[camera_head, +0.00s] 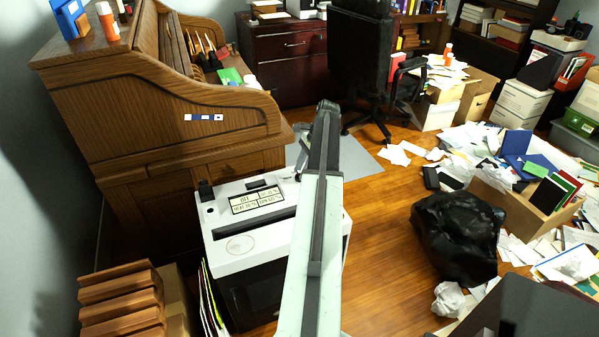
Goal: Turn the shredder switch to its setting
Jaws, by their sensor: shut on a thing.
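The shredder (262,240) has a white top and a dark body and stands in front of the wooden desk. A label panel (257,201) with several settings, one reading OFF, is on its top. My arm reaches forward over the shredder's right side. My gripper (299,172) points down at the back right of the shredder top, right of the labels. It is shut on what looks to be the shredder switch. The fingertips are small and partly hidden by my arm, so the switch's setting cannot be read.
The wooden roll-top desk (160,110) stands close behind the shredder. Brown wooden trays (120,300) are at the front left. A black bag (456,235) and scattered papers lie to the right. An office chair (362,60) stands behind. Some bare floor (385,225) is right of my arm.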

